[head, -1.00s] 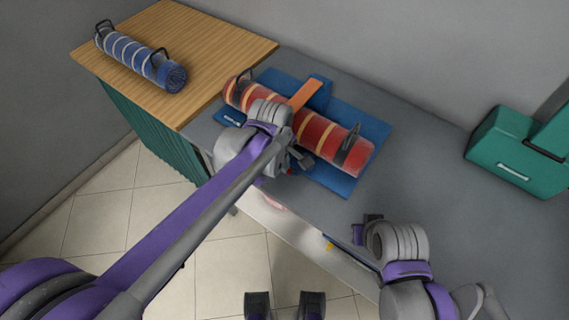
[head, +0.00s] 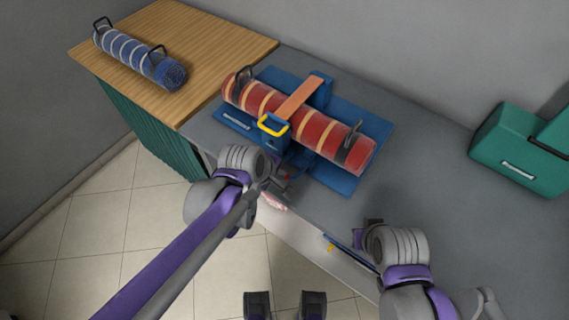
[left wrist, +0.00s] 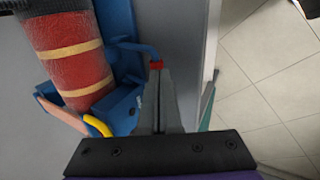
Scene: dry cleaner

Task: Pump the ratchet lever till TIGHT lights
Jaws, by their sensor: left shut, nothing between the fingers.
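A red rug roll (head: 322,131) with cream stripes lies on a blue cradle (head: 372,122) on the counter, with an orange strap (head: 300,98) over it. A yellow handle (head: 272,125) stands at the blue housing (head: 275,142) at the strap's near end; it also shows in the left wrist view (left wrist: 97,125). A blue bar (left wrist: 133,47) with a red tip (left wrist: 156,64) projects beside the housing. My left gripper (left wrist: 159,72) is shut and empty, its fingertips close to the red tip; contact is unclear. My right gripper (head: 366,230) is over the counter's front edge. I see no lit TIGHT lamp.
A blue striped roll (head: 140,58) lies on a wooden-topped table (head: 215,45) at the left. A green case (head: 520,150) stands at the right. The grey counter (head: 420,180) is clear between cradle and case.

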